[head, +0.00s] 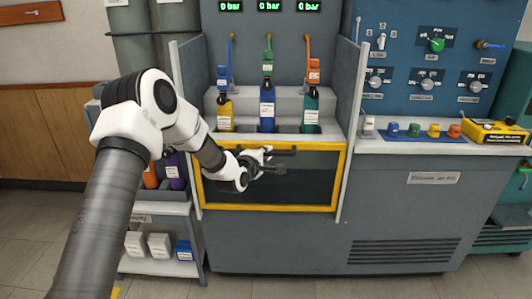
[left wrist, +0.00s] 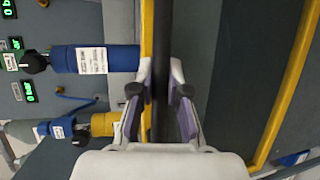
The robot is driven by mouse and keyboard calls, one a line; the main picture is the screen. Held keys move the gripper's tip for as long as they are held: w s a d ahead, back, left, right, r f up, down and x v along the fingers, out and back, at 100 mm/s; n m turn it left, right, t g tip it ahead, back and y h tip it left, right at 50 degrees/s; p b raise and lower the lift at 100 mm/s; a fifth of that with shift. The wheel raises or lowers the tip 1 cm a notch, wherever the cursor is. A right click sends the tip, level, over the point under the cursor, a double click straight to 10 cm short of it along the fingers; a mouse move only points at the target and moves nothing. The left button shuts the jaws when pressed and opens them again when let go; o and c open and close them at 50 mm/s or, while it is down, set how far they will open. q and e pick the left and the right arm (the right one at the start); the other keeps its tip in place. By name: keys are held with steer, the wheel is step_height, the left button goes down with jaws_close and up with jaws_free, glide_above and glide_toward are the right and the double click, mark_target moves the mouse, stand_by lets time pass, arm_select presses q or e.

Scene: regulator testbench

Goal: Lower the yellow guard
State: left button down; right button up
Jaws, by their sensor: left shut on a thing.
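The yellow guard (head: 270,208) is a yellow-framed, dark see-through panel on the front of the bench, below the bottles. Its top edge is roughly level with the ledge they stand on. A dark handle bar (head: 285,151) runs along its upper edge. My left gripper (head: 262,158) is at the handle near the middle of the guard. In the left wrist view the bar (left wrist: 162,65) runs between the fingers of my left gripper (left wrist: 160,98), which is shut on it. The guard's yellow frame (left wrist: 284,92) also shows there. My right gripper is out of view.
Yellow, blue (head: 267,110) and green bottles stand in the bay above the guard, between pale upright side rails (head: 350,130). A shelf cart (head: 165,207) with bottles and boxes stands at left. A control panel (head: 430,60) and a counter with several coloured knobs are at right.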

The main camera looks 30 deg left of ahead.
arm_select(q)
steer(key=c, duration=1.1)
jaws_free()
steer(key=shift+c, duration=0.2)
steer(key=v, duration=1.2)
steer(key=shift+s, duration=0.1)
